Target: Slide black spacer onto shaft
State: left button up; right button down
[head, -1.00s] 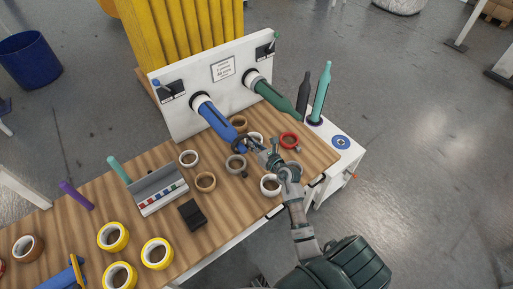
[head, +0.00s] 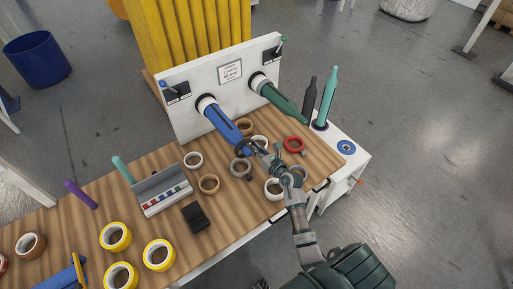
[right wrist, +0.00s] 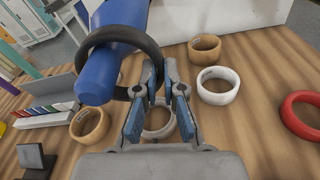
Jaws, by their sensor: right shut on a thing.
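The blue shaft (head: 222,122) juts out from the white panel toward the front right, and its tip shows large in the right wrist view (right wrist: 103,83). The black spacer (head: 239,150) is a ring near the shaft's free end. In the right wrist view the spacer (right wrist: 125,33) loops around the shaft near its tip: its upper arc crosses in front of the shaft and its lower part is hidden behind it. My right gripper (head: 262,152) is shut on the ring's right side; its fingers also show in the right wrist view (right wrist: 158,85). My left gripper is not in view.
A green shaft (head: 277,96) juts from the same white panel (head: 205,75). Below lie a grey roll (head: 240,169), a white roll (head: 273,189), a red ring (head: 294,144) and a tan roll (head: 209,184). A tray (head: 163,190) and yellow rolls (head: 116,236) are further left.

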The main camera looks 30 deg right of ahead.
jog(key=shift+f, duration=0.25)
jog(key=c, duration=1.2)
grip_release()
jog(key=shift+a, duration=0.1)
jog(key=shift+s, duration=0.1)
jog(key=s+d+r, duration=0.1)
jog(key=s, duration=1)
jog(key=shift+s+r, duration=0.2)
jog(key=shift+s, duration=0.15)
jog(key=shift+d, duration=0.1)
